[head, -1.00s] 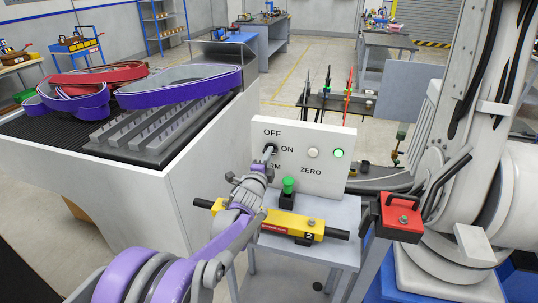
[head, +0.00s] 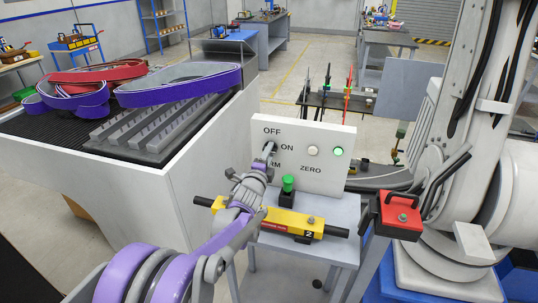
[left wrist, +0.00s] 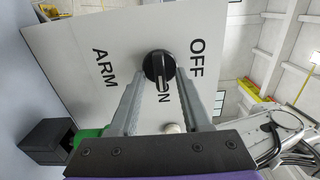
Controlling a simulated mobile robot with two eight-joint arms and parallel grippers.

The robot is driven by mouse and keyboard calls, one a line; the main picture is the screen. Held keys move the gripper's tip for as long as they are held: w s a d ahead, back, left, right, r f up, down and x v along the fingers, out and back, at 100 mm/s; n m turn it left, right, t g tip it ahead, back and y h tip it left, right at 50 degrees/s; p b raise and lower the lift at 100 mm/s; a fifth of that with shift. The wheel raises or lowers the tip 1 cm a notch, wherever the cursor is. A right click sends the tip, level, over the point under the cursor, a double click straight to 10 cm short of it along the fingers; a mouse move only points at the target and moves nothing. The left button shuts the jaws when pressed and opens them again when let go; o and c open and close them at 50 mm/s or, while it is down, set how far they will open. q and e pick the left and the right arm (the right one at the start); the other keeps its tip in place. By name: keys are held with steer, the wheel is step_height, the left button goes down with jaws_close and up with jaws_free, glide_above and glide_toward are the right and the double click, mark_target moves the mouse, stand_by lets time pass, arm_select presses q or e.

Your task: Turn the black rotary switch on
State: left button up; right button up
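The black rotary switch (head: 267,149) sits on the white panel (head: 325,178), with OFF above it, ON to its right and ARM below. In the left wrist view the round black knob (left wrist: 159,67) shows whole, and its raised grip lies along the line toward ON. Which end is the pointer I cannot tell. My left gripper (head: 250,160) is in front of the panel at the switch. In the left wrist view its grey fingers (left wrist: 164,80) are spread to either side of the knob, with nothing held between them. My right gripper is out of view.
The panel also bears a white lamp (head: 313,151) and a lit green lamp (head: 338,153). A green button (head: 288,184) and a yellow bar (head: 287,223) are in front of it. A large white cabinet (head: 190,190) stands left; a red box (head: 401,215) is right.

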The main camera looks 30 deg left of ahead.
arm_select(q)
steer(key=v, duration=1.1)
steer(key=shift+b, duration=0.35)
steer(key=shift+d, duration=0.1)
steer(key=s+d+f+n+g+h+p, duration=0.1)
steer(key=s+d+f+n+g, duration=0.2)
steer(key=s, duration=0.6)
steer(key=s+d+f+n+g+h+p, duration=0.1)
steer(key=s+d+f+n+g, duration=0.3)
steer(key=s+d+n, duration=0.3)
steer(key=s+d+f+n+g+h+p, duration=0.2)
steer(key=s+d+f+n+g, duration=0.2)
steer(key=s+d, duration=0.3)
steer(key=s+n+g, duration=0.1)
steer(key=s, duration=0.3)
steer(key=shift+d+f, duration=0.1)
